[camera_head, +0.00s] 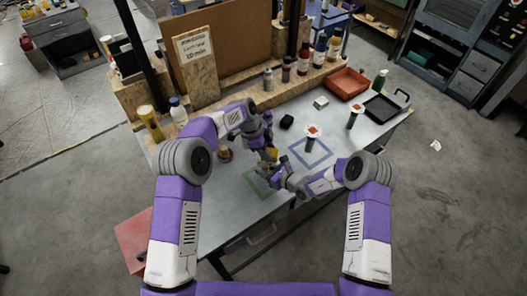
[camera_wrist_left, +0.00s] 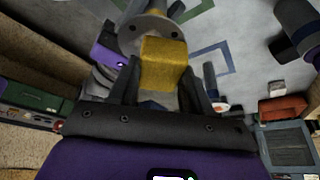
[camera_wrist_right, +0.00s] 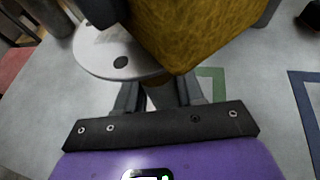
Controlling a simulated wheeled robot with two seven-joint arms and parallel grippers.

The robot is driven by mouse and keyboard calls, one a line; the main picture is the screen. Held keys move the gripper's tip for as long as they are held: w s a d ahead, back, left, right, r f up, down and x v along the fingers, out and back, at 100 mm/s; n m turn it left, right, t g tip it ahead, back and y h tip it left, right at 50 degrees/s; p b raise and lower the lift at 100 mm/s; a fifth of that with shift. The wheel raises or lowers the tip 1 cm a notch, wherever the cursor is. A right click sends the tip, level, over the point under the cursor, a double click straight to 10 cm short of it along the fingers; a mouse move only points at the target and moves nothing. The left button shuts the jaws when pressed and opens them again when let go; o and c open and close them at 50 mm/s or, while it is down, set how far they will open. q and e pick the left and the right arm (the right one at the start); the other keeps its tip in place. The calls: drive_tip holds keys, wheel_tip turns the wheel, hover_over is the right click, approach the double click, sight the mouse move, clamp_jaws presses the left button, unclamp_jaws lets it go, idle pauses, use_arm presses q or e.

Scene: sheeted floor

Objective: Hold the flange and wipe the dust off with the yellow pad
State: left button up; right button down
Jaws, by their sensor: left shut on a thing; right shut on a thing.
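The yellow pad (camera_wrist_left: 163,65) is gripped between the fingers of my left gripper (camera_wrist_left: 163,88). It is at the flange's pale round face (camera_wrist_left: 146,33); whether they touch is not clear. In the right wrist view the flange disc (camera_wrist_right: 105,55) shows bolt holes, and the pad (camera_wrist_right: 185,28) covers part of it. My right gripper (camera_wrist_right: 160,97) is shut on the flange's narrower neck below the disc. In the head view my left gripper (camera_head: 268,148) with the pad (camera_head: 272,155) is just above my right gripper (camera_head: 275,180), over the table. Dust cannot be made out.
A green square outline (camera_head: 249,180) and a blue square outline (camera_head: 322,161) mark the grey table. A red tray (camera_head: 347,84), a black tray (camera_head: 382,109) and bottles (camera_head: 319,50) line the back.

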use_arm(q)
drive_tip(key=s+a, duration=0.2)
drive_tip(key=a, duration=0.1)
drive_tip(key=shift+s+a+r, duration=0.1)
drive_tip(key=shift+s+a, duration=0.05)
wheel_tip(320, 180, up, 8)
idle(0.6)
use_arm(e)
drive_tip(key=c, duration=0.6)
unclamp_jaws()
drive_tip(key=shift+s+d, duration=0.1)
